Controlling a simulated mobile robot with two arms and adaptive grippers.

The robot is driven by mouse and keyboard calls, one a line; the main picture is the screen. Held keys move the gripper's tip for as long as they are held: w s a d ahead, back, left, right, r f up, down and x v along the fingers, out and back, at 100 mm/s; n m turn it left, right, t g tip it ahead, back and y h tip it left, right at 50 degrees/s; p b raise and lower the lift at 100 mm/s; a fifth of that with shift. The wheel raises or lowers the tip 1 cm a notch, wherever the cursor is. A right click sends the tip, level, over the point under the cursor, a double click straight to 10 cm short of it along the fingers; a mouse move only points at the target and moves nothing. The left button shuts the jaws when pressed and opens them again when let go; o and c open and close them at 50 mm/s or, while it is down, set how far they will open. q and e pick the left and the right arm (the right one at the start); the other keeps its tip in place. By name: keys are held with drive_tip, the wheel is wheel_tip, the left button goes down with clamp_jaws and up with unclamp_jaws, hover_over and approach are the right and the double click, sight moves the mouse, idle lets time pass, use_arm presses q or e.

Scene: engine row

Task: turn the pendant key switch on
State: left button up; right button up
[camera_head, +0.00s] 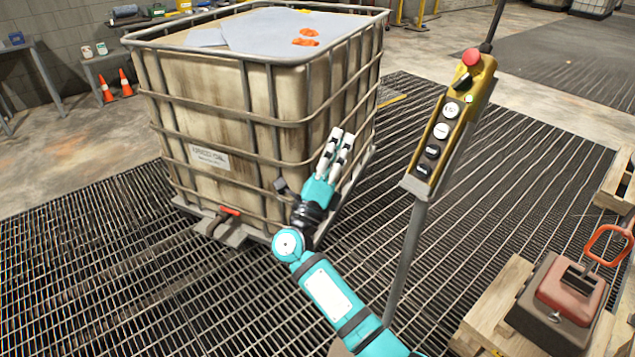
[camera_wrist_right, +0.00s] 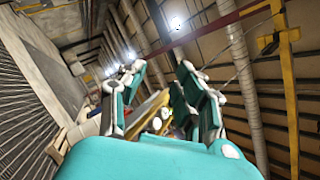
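The yellow pendant (camera_head: 444,132) stands tilted on a grey post right of centre in the head view. It has a red button (camera_head: 471,57) at the top, with a dark knob (camera_head: 462,81) just below it that looks like the key switch; its angle is too small to read. A small greenish spot and white and black round buttons sit lower. My right gripper (camera_head: 340,143) is open and empty, left of the pendant and apart from it. In the right wrist view, its fingers (camera_wrist_right: 160,95) stand spread, with the pendant (camera_wrist_right: 150,106) partly visible beyond them. My left gripper is out of view.
A large caged tank (camera_head: 215,110) stands close behind and left of my right gripper. A wooden pallet (camera_head: 490,318) with a dark red-topped box (camera_head: 560,300) is at lower right. Grating covers the floor. Orange cones (camera_head: 126,83) stand far left.

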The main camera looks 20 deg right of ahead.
drive_tip(key=w+a+f+n+t+y, duration=0.2)
drive_tip(key=f+n+t+y, duration=0.3)
drive_tip(key=f+n+y, duration=0.3)
wheel_tip(320, 180, down, 2)
drive_tip(key=a+n, duration=0.1)
drive_tip(key=n, duration=0.2)
drive_tip(key=shift+w+a+t, duration=0.15)
drive_tip(key=shift+a+t, duration=0.05)
drive_tip(key=shift+t, duration=0.1)
